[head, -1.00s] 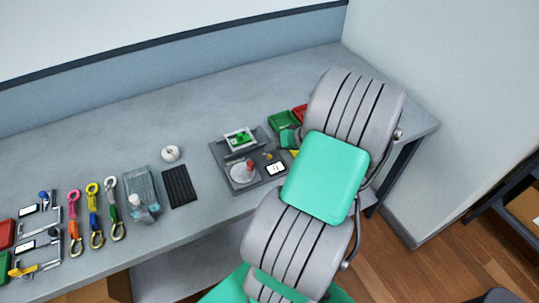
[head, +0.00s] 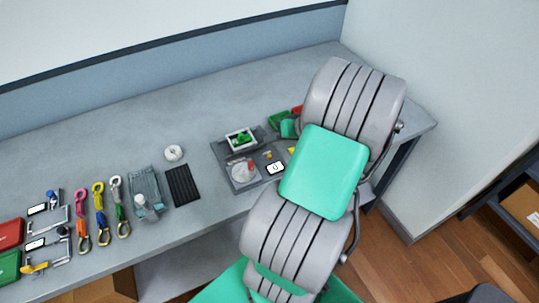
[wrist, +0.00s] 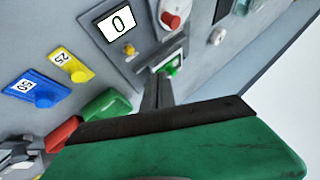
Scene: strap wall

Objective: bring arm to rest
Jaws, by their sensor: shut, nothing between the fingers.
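My arm, with grey ribbed links and green covers, crosses the right half of the head view and hides part of the table's right end. My gripper (wrist: 165,92) shows in the wrist view, with its dark fingers together and nothing between them. In that view the fingers point toward a small light tray (wrist: 158,62) with a green piece (wrist: 173,67) in it; I cannot tell the height above it. In the head view the fingers are hidden behind my arm.
The grey table (head: 110,135) holds a scale (head: 243,172), a black ribbed mat (head: 183,185), a white roll (head: 173,153), and several coloured straps with hooks (head: 100,215) at left. Red (head: 9,233) and green bins stand at the left edge. The table's back is clear.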

